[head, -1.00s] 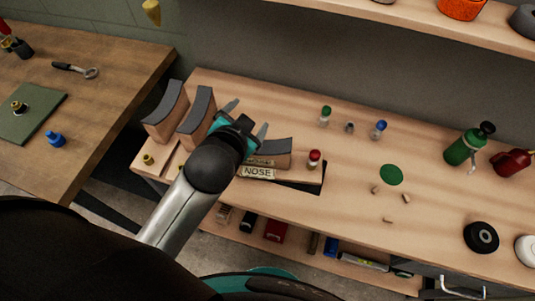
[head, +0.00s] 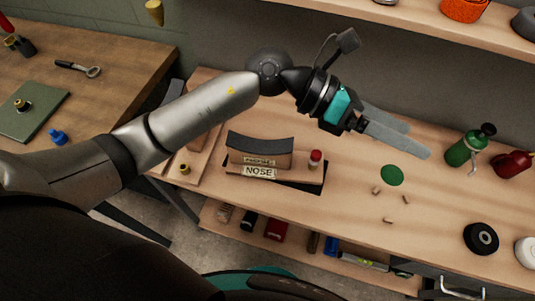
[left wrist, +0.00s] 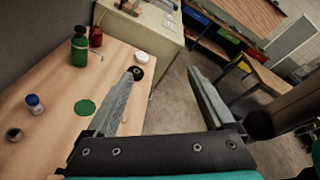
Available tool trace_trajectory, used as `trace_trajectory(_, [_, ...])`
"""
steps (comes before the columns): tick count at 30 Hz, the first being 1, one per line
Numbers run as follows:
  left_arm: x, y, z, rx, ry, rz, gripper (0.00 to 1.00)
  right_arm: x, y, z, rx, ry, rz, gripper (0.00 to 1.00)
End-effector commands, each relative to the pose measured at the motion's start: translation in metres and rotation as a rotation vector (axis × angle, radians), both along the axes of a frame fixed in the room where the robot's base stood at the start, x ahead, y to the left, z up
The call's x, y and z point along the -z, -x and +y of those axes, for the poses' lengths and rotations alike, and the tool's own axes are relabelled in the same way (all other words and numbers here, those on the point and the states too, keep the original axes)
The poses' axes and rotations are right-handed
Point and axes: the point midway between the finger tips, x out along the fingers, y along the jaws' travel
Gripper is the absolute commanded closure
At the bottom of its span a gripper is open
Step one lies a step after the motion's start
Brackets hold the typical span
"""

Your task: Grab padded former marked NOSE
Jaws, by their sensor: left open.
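The padded former (head: 280,159) marked NOSE stands on the light wooden bench, with a dark curved pad on top and a NOSE label (head: 258,171) below its front. My left gripper (head: 418,140) is open and empty, up and to the right of the former, above the bench. In the left wrist view its two fingers (left wrist: 165,73) are spread with nothing between them. The former is not in the left wrist view. My right gripper is not in view.
A red-capped vial (head: 316,158) stands beside the former. A green bottle (head: 463,150), a dark red bottle (head: 511,161) and a black roll (head: 481,237) are at the right. A green disc (head: 391,175) lies on the bench. My left arm covers other formers at the left.

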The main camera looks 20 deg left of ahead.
Motion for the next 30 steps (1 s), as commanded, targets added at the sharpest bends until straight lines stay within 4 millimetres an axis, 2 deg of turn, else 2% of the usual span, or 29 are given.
trace_trajectory(3, [0.047,-0.005,0.029,0.115,-0.306,-0.138,0.12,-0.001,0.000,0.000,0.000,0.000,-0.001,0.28])
trace_trajectory(5, [0.069,-0.011,0.052,0.164,-0.467,-0.192,0.12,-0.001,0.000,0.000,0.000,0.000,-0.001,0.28])
trace_trajectory(7, [0.089,-0.021,0.084,0.213,-0.654,-0.244,0.12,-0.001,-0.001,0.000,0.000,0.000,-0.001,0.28])
trace_trajectory(9, [0.102,-0.034,0.119,0.247,-0.832,-0.277,0.12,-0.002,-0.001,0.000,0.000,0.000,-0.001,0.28])
trace_trajectory(12, [0.109,-0.049,0.163,0.277,-1.043,-0.302,0.12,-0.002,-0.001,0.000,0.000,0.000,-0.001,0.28])
trace_trajectory(15, [0.109,-0.059,0.196,0.292,-1.192,-0.305,0.12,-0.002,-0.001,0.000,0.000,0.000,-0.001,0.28])
trace_trajectory(18, [0.108,-0.064,0.214,0.299,-1.272,-0.302,0.12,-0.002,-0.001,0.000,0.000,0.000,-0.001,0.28])
trace_trajectory(22, [0.118,-0.064,0.221,0.302,-1.299,-0.296,0.12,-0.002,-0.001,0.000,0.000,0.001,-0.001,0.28])
trace_trajectory(30, [0.175,-0.063,0.220,0.304,-1.295,-0.294,0.12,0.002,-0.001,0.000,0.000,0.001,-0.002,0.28])
